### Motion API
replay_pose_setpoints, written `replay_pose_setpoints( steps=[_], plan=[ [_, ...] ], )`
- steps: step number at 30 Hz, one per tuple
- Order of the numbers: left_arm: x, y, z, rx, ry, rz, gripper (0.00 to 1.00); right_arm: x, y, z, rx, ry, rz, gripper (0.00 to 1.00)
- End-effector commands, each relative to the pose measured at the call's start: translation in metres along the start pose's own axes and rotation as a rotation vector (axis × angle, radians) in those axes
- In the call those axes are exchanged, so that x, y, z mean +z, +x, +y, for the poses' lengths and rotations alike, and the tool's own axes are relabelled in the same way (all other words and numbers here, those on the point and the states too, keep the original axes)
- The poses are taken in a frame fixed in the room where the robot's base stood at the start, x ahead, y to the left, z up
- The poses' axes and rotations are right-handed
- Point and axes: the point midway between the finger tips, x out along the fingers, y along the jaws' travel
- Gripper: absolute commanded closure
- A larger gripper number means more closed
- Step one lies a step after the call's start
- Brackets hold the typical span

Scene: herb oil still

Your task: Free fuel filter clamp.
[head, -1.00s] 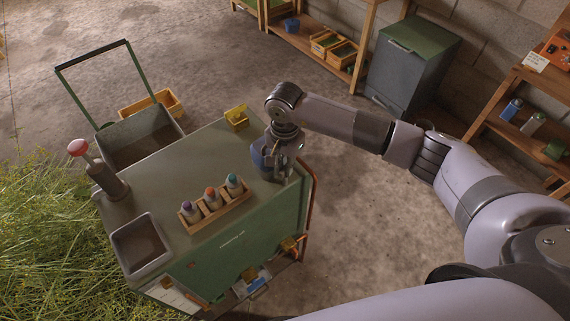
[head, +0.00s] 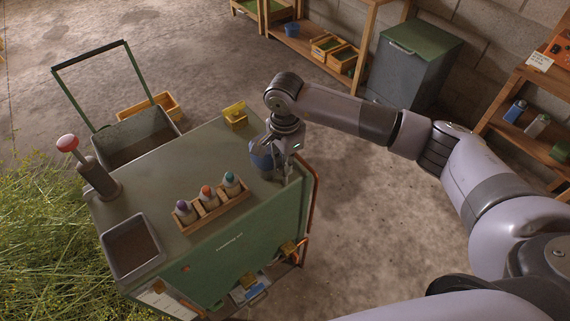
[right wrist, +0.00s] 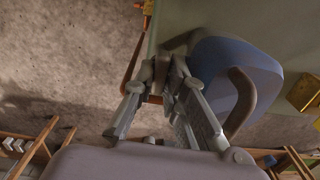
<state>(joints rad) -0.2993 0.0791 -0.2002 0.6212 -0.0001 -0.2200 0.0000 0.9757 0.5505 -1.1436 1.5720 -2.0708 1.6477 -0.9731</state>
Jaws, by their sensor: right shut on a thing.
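My right gripper (head: 288,165) is at the far right corner of the green cart top (head: 150,185). It is shut on a blue and grey rounded body (head: 262,157) with a grey loop handle. This body also shows in the right wrist view (right wrist: 240,65), beside the fingers (right wrist: 165,85); the exact grip point is partly hidden. A yellow clamp-like piece (head: 235,113) sits at the cart's back corner. I cannot tell which part is the fuel filter clamp. My left gripper is not in view.
A wooden rack (head: 212,207) holds three capped bottles. A grey tray (head: 131,247) and a red-knobbed lever (head: 96,175) are on the cart's left. An orange-brown rail (head: 313,195) runs along its right edge. The floor to the right is clear; shelves and a cabinet (head: 410,70) stand behind.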

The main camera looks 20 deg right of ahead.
Motion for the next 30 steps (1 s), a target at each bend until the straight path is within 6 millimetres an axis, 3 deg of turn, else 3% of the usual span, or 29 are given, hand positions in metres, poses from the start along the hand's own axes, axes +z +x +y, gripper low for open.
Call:
replay_pose_setpoints(
  steps=[2, 3, 6, 17, 20, 30],
  plan=[
    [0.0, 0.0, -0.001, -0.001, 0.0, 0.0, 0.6, -0.001, -0.001, 0.0, -0.001, 0.004, 0.0, 1.0],
    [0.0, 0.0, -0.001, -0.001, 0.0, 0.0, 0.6, -0.001, -0.001, 0.0, -0.001, 0.004, 0.0, 0.87],
    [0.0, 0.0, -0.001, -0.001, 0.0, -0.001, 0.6, -0.001, -0.001, 0.0, 0.0, 0.003, 0.0, 0.8],
    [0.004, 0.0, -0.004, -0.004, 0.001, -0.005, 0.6, 0.0, -0.004, -0.001, -0.001, 0.0, 0.0, 0.8],
    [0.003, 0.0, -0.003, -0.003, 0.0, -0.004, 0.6, 0.0, -0.015, -0.001, -0.003, -0.001, -0.001, 0.8],
    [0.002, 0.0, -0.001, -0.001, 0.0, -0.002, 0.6, -0.001, -0.086, -0.001, -0.004, -0.001, 0.001, 0.8]
  ],
)
